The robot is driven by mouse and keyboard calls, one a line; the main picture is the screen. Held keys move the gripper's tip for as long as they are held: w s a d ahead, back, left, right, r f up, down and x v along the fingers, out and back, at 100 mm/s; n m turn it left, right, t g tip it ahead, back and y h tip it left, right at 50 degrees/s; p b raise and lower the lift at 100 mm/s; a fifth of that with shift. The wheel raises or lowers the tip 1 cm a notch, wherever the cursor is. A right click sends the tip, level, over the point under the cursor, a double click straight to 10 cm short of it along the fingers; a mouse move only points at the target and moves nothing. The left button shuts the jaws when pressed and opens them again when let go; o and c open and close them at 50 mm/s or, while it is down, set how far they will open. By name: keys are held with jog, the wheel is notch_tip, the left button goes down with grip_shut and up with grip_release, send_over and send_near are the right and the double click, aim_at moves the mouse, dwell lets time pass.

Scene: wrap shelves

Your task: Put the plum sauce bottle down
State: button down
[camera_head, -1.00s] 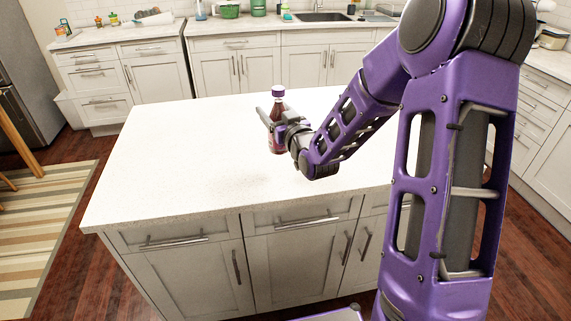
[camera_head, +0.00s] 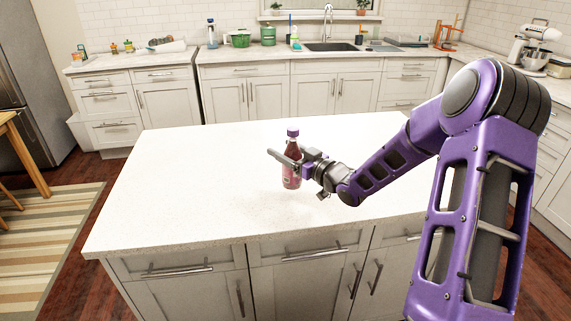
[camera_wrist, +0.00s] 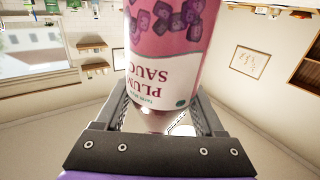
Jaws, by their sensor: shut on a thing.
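The plum sauce bottle (camera_head: 291,175) is dark red with a purple cap and a pink and white label. It is upright over the middle of the white island top (camera_head: 180,190). My gripper (camera_head: 287,157) reaches in from the right and is shut on the bottle's upper part. In the wrist view the bottle (camera_wrist: 165,60) stands between the two fingers, its "PLUM SAUCE" label upside down. Whether the bottle's base touches the island top or is just above it, I cannot tell.
The island top is otherwise clear, with free room all around the bottle. The back counter holds a green pot (camera_head: 238,39), a sink (camera_head: 330,46) and a stand mixer (camera_head: 532,45). A striped rug (camera_head: 45,240) lies at left.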

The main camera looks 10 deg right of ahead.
jog(key=shift+f, duration=1.7)
jog(key=shift+f, duration=0.15)
grip_release()
jog(key=shift+s+r, duration=0.1)
jog(key=shift+r, duration=0.1)
jog(key=v, duration=1.2)
jog(key=shift+f, duration=0.1)
